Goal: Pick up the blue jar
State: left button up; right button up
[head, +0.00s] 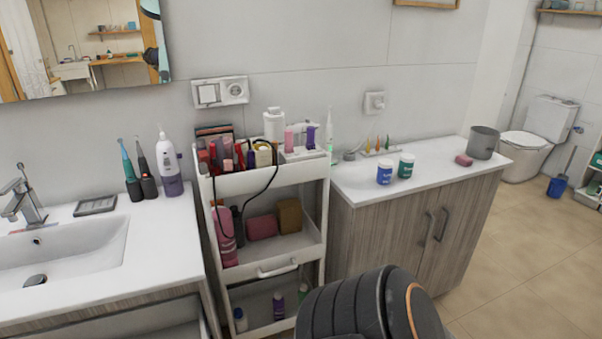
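The blue jar (384,172) stands upright on the white countertop (350,185) of the wooden cabinet, right of the cart. It has a white lid and pale lettering. A green jar (406,165) with a white lid stands close beside it on the right. A dark arm part of mine, with an orange stripe, shows at the bottom centre. No gripper fingers show in the head view, so neither gripper can be seen.
The white cosmetics cart (270,180), full of bottles, stands between the sink counter (180,235) and the cabinet. A grey cup (483,143) and a pink soap (464,160) lie right of the jars. The counter front before the jars is clear.

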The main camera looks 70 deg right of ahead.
aim_at(385, 171)
jog(key=z, duration=2.95)
jog(key=i+l, duration=1.45)
jog(key=i, duration=0.15)
jog(key=i+l+u, duration=0.45)
jog(key=u, duration=0.3)
